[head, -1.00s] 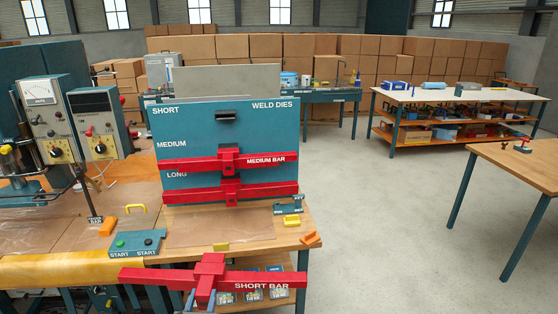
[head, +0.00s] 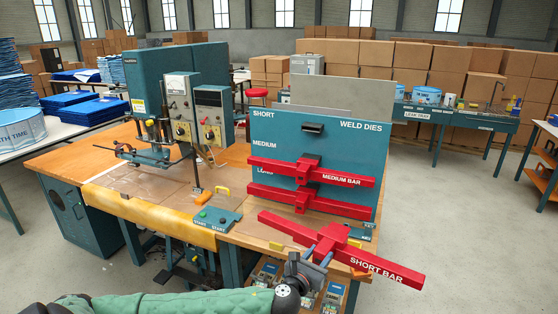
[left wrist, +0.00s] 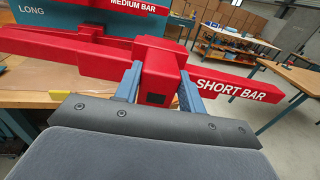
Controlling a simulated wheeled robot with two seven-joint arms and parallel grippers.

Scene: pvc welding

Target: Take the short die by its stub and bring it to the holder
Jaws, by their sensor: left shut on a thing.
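The short die is a red bar marked SHORT BAR (head: 375,268). It hangs in the air in front of the blue die board (head: 340,145), slanting down to the right in the head view. My left gripper (head: 318,248) is shut on its central stub. In the left wrist view the blue fingers sit on both sides of the red stub (left wrist: 160,78). The welding machine (head: 185,110) stands on the bench at left, with a clamp-like arm (head: 140,152) low on its left side; I cannot tell surely whether this is the holder. My right gripper is not in view.
A medium bar (head: 335,177) and another red bar (head: 335,207) hang on the board. The black hook by SHORT (head: 312,128) is empty.

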